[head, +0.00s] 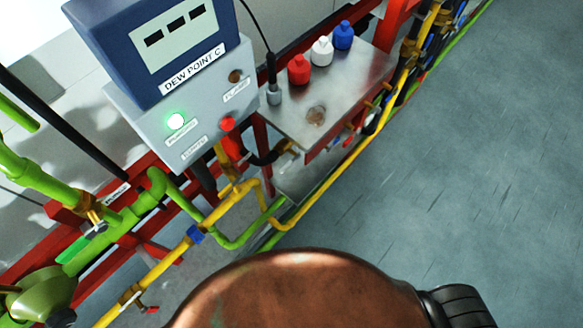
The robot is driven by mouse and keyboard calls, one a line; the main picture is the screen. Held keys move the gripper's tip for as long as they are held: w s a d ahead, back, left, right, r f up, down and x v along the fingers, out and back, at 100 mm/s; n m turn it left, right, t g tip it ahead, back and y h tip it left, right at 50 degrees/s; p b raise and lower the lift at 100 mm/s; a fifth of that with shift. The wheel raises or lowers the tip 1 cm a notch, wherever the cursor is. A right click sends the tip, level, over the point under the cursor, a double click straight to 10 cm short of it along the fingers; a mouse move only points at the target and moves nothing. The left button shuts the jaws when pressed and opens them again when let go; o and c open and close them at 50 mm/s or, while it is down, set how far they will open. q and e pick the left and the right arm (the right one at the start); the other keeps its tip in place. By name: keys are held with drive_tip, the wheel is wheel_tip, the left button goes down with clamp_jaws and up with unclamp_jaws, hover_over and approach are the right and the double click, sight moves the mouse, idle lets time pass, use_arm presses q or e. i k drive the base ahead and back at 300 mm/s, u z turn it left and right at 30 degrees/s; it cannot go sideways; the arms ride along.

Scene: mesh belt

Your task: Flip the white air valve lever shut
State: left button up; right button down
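I cannot clearly make out a white lever in the head view. A brass valve (88,205) sits on the green pipe (135,212) at the left, with a small handle whose colour I cannot tell. A red lever (230,138) hangs below the front of the grey control box (185,105). A small red handle (150,310) is by a brass fitting on the yellow pipe (160,268) at the lower left. Neither of my grippers is in view.
A blue display unit labelled DEW POINT C (150,45) tops the grey box, which has a lit green lamp (176,121). A metal shelf (345,90) holds red (299,70), white (322,52) and blue (343,36) bottles. Grey floor (460,170) at the right is clear.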

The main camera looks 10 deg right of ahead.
sight(298, 155)
drive_tip(key=u, duration=1.3)
drive_tip(key=k, duration=0.5)
drive_tip(key=z, duration=1.25)
